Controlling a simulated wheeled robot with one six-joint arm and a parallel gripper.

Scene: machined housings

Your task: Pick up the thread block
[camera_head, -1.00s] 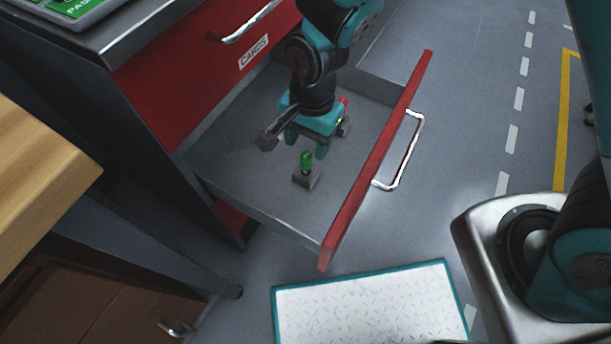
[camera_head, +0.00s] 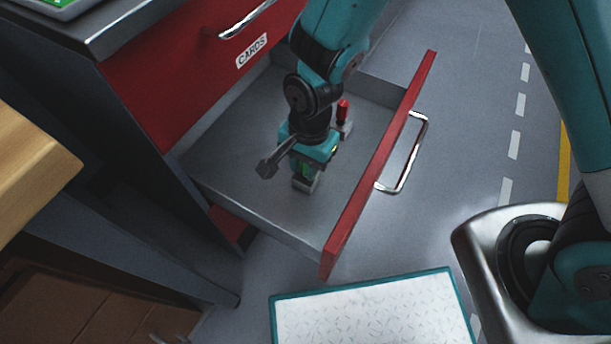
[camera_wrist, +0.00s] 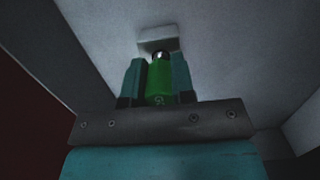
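A small grey block (camera_head: 305,184) with an upright green cylinder stands in the open drawer; I take it for the thread block, though no label shows. My gripper (camera_head: 306,173) is straight above it, pointing down, with its fingers beside the green part. In the wrist view the green cylinder (camera_wrist: 160,80) is between the two teal fingers (camera_wrist: 158,82), with little or no gap on either side. Whether the fingers press on it cannot be told. The grey block end (camera_wrist: 158,40) shows beyond the fingertips.
A second grey block with a red cylinder (camera_head: 343,112) stands behind my gripper in the drawer. The red drawer front (camera_head: 378,165) with its handle (camera_head: 409,155) is to the right. A closed drawer labelled CARDS (camera_head: 251,51) is above. A white teal-edged mat (camera_head: 375,310) lies in front.

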